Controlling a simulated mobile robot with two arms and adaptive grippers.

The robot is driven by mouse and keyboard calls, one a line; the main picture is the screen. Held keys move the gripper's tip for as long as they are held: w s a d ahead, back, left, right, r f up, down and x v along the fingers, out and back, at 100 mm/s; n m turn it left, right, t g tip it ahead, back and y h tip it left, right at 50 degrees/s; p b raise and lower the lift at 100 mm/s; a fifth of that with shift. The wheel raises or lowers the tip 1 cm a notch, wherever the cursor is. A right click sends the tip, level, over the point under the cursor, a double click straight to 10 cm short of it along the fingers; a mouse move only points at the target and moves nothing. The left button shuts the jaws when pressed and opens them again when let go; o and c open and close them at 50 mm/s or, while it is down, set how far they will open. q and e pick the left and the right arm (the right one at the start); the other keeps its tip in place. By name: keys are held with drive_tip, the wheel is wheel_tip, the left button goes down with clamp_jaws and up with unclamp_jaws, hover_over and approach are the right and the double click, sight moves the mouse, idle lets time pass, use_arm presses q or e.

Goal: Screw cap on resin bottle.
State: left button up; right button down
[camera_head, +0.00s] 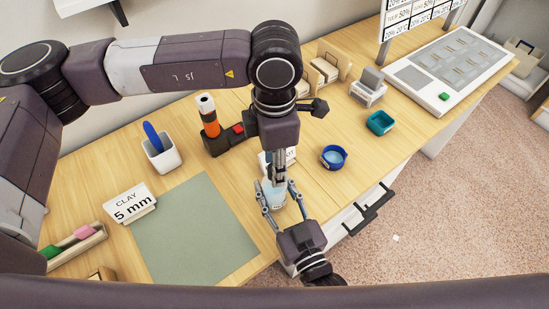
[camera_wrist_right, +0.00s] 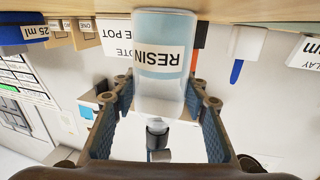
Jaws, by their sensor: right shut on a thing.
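The resin bottle (camera_wrist_right: 163,75), clear with a pale blue and white RESIN label, stands on the wooden table and shows upside down in the right wrist view. In the head view the bottle (camera_head: 273,196) is partly covered by the grippers. My right gripper (camera_head: 275,192) is shut on the bottle, one finger on each side. My left gripper (camera_head: 278,172) points down from above, its fingertips close together over the bottle's top. In the right wrist view the left fingertips (camera_wrist_right: 157,132) are at the bottle's neck end. I cannot make out a cap; it may be hidden between those fingers.
Right of the bottle stand a dark blue round cup (camera_head: 333,157) and a teal tray (camera_head: 380,123). Left are a black device with an orange cylinder (camera_head: 211,125), a white pot (camera_head: 161,156) with a blue tool and a green mat (camera_head: 193,230). A small card sits behind the bottle.

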use_arm(q)
clamp_jaws()
idle(0.3)
drive_tip(key=shift+o, duration=0.5)
unclamp_jaws()
wheel_tip(320, 180, up, 12)
